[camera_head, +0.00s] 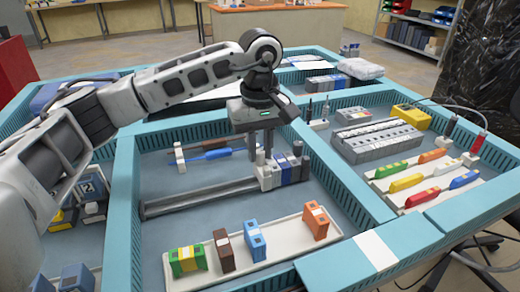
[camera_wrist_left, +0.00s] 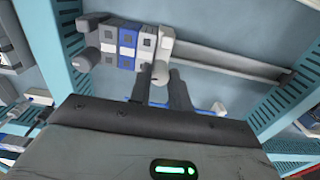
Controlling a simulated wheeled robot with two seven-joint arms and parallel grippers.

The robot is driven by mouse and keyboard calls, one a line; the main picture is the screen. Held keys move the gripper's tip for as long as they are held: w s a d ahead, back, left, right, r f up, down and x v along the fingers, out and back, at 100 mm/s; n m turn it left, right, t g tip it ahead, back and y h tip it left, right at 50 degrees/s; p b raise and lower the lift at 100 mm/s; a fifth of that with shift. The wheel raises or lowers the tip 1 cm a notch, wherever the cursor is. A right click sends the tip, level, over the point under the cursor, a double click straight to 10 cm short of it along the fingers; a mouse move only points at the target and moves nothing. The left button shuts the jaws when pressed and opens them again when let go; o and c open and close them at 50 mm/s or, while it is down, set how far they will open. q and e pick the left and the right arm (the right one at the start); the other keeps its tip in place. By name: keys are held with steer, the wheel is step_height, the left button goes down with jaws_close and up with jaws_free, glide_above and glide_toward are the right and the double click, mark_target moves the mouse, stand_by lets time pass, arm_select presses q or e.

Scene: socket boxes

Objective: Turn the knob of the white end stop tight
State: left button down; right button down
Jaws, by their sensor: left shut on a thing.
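The white end stop (camera_head: 265,179) sits on a grey rail (camera_head: 195,198), against a row of blue, grey and white terminal blocks (camera_head: 288,169). It also shows in the left wrist view (camera_wrist_left: 166,45), with its round knob (camera_wrist_left: 160,74) facing the gripper. My left gripper (camera_head: 261,157) points down at the end stop. In the left wrist view its two fingers (camera_wrist_left: 159,78) stand on either side of the knob, shut on it. The contact is partly hidden. My right gripper is not in view.
A blue screwdriver (camera_head: 210,154) lies on a stand behind the rail. A white tray (camera_head: 275,262) with several coloured blocks stands in front. Teal walls (camera_head: 125,190) edge the compartment.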

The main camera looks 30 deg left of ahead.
mark_target(259, 152)
arm_select(q)
steer(key=shift+r+m, duration=0.1)
steer(key=shift+m, duration=1.1)
steer(key=c, duration=1.3)
jaws_free()
step_height(259, 152, up, 16)
steer(key=p, duration=0.2)
